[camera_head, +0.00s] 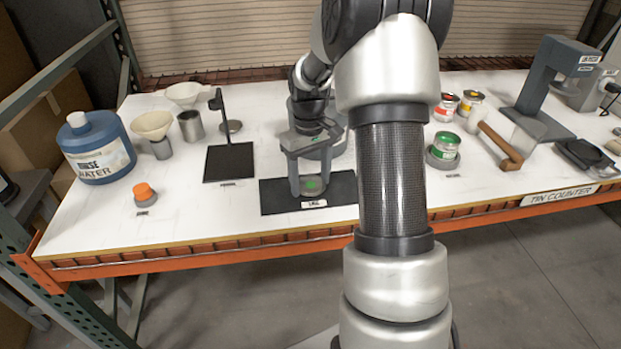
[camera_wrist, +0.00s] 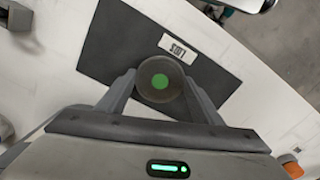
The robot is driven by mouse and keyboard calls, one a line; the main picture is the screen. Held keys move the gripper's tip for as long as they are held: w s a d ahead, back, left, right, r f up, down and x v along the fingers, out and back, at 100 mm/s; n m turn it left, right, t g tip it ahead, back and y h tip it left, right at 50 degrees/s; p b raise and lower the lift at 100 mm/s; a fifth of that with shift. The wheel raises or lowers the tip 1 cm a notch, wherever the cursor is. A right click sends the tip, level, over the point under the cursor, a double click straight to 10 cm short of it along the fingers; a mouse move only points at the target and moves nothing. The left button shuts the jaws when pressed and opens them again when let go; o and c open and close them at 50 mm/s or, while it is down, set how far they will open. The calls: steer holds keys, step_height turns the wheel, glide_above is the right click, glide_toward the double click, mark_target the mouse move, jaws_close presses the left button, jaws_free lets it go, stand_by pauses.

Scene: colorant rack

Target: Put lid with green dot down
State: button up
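The lid with the green dot (camera_head: 311,187) is a small round grey disc, low over the black mat labelled LIDS (camera_head: 272,198). My gripper (camera_head: 310,186) points down with one finger on each side of the lid. In the wrist view the lid (camera_wrist: 160,75) sits between the fingertips, which appear to touch its rim, with the green dot facing the camera. The mat (camera_wrist: 112,45) and its label lie behind it. I cannot tell whether the lid touches the mat or is slightly above it.
Left are an orange-capped item (camera_head: 144,193), a blue water jug (camera_head: 97,148) and a black stand (camera_head: 229,160). Right are a green-topped tin (camera_head: 446,146), other tins and a wooden-handled tool (camera_head: 500,147). The table's front edge is near the mat.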

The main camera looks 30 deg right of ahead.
mark_target(310, 184)
steer(key=o, duration=0.4)
steer(key=shift+o, duration=0.2)
step_height(310, 184, up, 12)
steer(key=p, duration=0.1)
steer(key=shift+w+r, duration=0.15)
steer(key=shift+w, duration=0.1)
steer(key=shift+r+p, duration=0.1)
steer(key=shift+p, duration=0.2)
